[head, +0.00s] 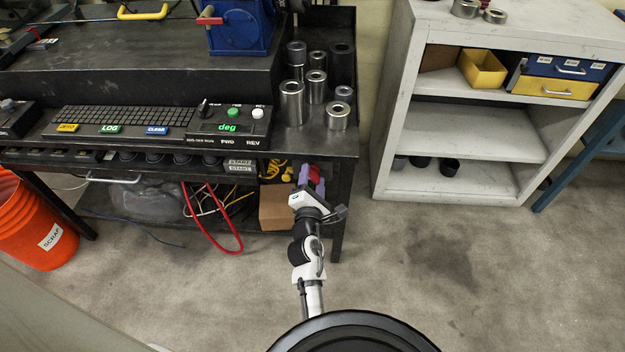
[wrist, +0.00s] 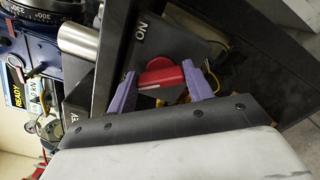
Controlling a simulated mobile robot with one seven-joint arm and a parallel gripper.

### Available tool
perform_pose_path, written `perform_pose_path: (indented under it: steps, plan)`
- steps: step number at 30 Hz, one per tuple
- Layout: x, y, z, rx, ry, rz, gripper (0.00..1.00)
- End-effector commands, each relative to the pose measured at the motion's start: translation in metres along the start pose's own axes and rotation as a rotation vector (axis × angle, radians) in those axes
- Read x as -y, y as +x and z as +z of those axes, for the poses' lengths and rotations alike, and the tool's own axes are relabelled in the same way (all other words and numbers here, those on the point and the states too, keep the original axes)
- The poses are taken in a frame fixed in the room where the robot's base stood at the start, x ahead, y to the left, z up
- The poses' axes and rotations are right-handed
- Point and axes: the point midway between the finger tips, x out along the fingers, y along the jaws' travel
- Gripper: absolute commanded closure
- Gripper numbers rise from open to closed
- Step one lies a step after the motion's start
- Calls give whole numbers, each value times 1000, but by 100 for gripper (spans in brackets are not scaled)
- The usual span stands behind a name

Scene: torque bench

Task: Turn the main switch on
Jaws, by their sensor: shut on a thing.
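The main switch has a red handle (wrist: 161,78) on a dark panel, seen in the wrist view. A white "ON" label (wrist: 140,32) is printed on the panel above the handle. My gripper (wrist: 159,71) has purple fingers, one on each side of the red handle, and is shut on it. In the head view my gripper (head: 311,177) is at the right end of the bench, below its top. There the fingers and arm largely hide the switch.
The black bench (head: 200,150) carries a control panel with a green "deg" display (head: 228,127) and several metal cylinders (head: 292,103). A cardboard box (head: 275,207) sits beside my arm. A white shelf unit (head: 470,120) stands right, with clear floor before it.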

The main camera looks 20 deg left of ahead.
Motion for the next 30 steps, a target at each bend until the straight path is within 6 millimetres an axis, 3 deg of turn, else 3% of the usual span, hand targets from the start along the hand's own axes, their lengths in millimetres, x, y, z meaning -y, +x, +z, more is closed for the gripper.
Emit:
perform_pose_path:
  steps: [30]
  plan:
    - [5, 1, -2, 2, 950, 3, 72]
